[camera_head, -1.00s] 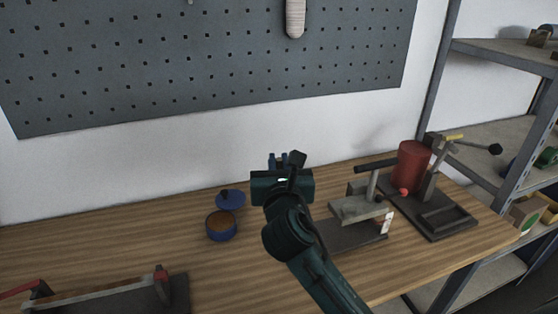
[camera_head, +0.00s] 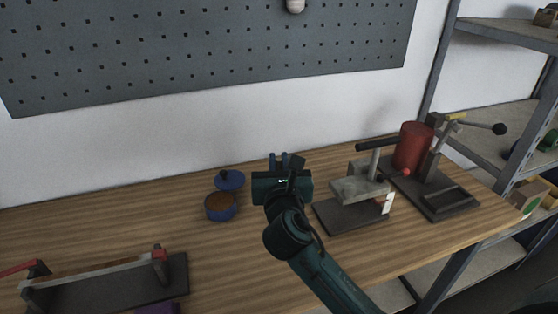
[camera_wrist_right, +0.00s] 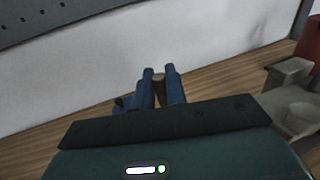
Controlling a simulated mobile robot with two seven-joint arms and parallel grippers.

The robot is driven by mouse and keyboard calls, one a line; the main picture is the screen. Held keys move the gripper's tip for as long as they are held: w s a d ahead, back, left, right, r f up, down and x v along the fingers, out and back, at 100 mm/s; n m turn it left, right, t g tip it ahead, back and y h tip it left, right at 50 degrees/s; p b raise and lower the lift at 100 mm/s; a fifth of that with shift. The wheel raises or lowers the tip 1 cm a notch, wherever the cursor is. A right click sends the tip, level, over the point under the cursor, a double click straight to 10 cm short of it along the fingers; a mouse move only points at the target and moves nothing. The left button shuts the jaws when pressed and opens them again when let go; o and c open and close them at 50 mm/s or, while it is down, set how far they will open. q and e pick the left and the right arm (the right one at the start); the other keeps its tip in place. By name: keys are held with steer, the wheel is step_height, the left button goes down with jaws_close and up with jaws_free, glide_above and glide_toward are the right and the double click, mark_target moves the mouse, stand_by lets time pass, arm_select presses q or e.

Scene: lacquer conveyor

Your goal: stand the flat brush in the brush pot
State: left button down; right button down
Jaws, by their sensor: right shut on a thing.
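My right gripper (camera_head: 279,158) is above the back of the workbench, right of the blue pot, with its fingers pointing away from the head camera. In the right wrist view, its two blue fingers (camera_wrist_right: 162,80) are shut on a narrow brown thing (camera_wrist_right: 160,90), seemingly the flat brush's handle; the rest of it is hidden. No pot is clearly recognisable as the brush pot. An open blue pot (camera_head: 220,212) with brown contents stands on the bench, and a blue lid (camera_head: 229,180) with a knob lies just behind it. My left gripper is out of view.
A grey press-like fixture (camera_head: 360,190) stands right of my arm, with a red cylinder (camera_head: 412,148) on a dark stand beyond. A dark rack with red ends (camera_head: 100,285) is front left. A purple thing (camera_head: 157,308) is cut off below. Bare bench lies left of the pot.

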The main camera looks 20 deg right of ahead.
steer(key=c, duration=1.3)
jaws_free()
steer(key=shift+c, duration=0.2)
steer(key=shift+s, duration=0.1)
arm_select(q)
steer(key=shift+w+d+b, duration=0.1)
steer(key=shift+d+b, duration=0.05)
steer(key=shift+b, duration=0.3)
arm_select(e)
steer(key=v, duration=1.3)
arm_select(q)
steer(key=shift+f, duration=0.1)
arm_select(e)
steer(key=shift+r, duration=0.1)
